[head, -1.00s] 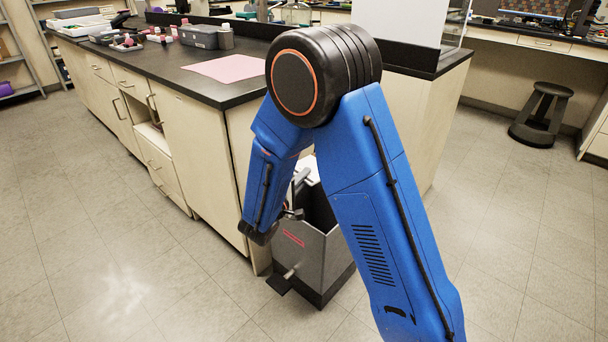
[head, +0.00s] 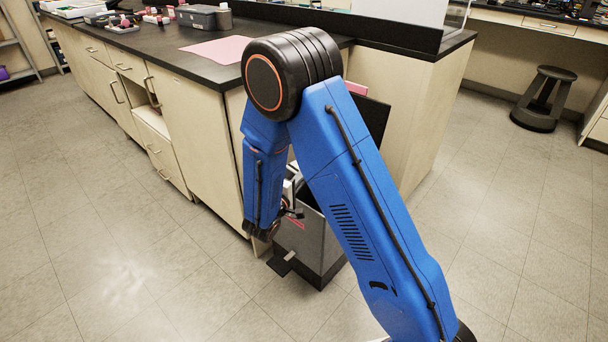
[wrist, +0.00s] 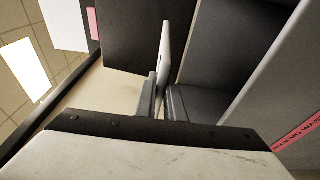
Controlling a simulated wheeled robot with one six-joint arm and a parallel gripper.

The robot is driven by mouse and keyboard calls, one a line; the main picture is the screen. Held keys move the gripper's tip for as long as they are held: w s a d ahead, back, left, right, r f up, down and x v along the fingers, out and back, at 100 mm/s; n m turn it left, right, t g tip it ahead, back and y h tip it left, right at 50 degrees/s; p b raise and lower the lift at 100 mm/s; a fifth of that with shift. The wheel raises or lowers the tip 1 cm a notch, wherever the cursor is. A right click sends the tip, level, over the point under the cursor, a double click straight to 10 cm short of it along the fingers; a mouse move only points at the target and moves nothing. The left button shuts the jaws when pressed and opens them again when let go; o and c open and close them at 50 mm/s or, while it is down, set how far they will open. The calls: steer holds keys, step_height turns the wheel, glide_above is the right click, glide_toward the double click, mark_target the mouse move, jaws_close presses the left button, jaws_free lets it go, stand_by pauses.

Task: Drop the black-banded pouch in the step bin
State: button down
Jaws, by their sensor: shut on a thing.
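My gripper (wrist: 161,97) is shut on a thin pale item, seen nearly edge-on, which I take to be the pouch (wrist: 164,52). No black band can be made out on it. The grey step bin (head: 312,246) stands on the floor at the counter's end, with its dark lid (head: 371,120) raised. In the wrist view the bin's wall with a red label (wrist: 298,140) is on the right. The pouch shows in front of the dark lid and interior; I cannot tell whether it is over the opening. In the head view my blue arm hides much of the bin.
The black-topped counter (head: 190,62) with pale cabinets stands behind and left of the bin. A pink sheet (head: 217,48) and a grey box (head: 197,17) lie on it. A black stool (head: 543,100) stands at right. The floor at left is clear.

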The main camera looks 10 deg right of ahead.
steer(key=c, duration=1.8)
jaws_free()
steer(key=shift+o, duration=0.2)
steer(key=shift+s+a, duration=0.1)
steer(key=v, duration=1.7)
steer(key=shift+a, duration=0.1)
